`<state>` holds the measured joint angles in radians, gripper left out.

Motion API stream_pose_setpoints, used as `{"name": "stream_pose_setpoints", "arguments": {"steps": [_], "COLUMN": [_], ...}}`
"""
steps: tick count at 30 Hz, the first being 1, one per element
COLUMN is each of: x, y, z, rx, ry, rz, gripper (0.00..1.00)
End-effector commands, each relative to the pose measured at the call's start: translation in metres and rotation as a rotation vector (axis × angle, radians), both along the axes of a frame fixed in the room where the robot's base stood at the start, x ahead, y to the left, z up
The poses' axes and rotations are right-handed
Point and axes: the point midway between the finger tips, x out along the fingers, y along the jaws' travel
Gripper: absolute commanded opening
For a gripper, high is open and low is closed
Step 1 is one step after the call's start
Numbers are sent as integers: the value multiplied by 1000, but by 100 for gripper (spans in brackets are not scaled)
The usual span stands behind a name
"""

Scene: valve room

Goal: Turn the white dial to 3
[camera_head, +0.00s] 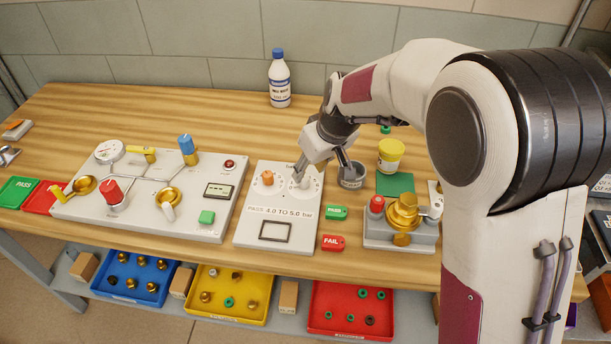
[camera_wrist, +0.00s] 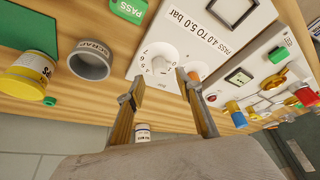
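The white dial (camera_head: 302,183) is on the right part of a pale panel (camera_head: 247,226), inside a ring of printed numbers. In the wrist view the white dial (camera_wrist: 163,67) shows just beyond my fingertips, with several numbers readable around it. Its pointer setting is too small to read. My gripper (camera_head: 322,167) is above the panel's right edge; in the wrist view my gripper (camera_wrist: 158,88) is open and empty, fingers spread on either side of the dial. I cannot tell whether either finger touches it. An orange dial (camera_head: 267,178) sits left of the white one.
A grey scrap cup (camera_head: 352,178) and yellow cup (camera_head: 391,154) stand close right of the panel. Green (camera_head: 336,212) and red (camera_head: 333,242) tags lie beside it. A valve board (camera_head: 140,218) is at left, a brass fixture (camera_head: 402,214) at right. A bottle (camera_head: 279,80) stands behind.

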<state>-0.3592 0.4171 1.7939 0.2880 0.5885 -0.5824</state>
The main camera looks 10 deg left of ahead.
Motion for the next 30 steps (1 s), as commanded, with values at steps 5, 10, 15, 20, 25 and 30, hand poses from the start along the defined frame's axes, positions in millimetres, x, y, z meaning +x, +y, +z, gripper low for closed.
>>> {"name": "stream_pose_setpoints", "arguments": {"steps": [5,10,15,20,25,30], "x": [5,10,12,13,13,13], "y": [6,10,12,13,13,13], "z": [-19,-33,-42,-44,-44,-44], "rx": [0,0,0,1,1,1], "ry": [2,0,1,-1,-1,-1], "rz": [-1,0,0,0,0,0], "gripper": [35,35,35,35,35,7]}}
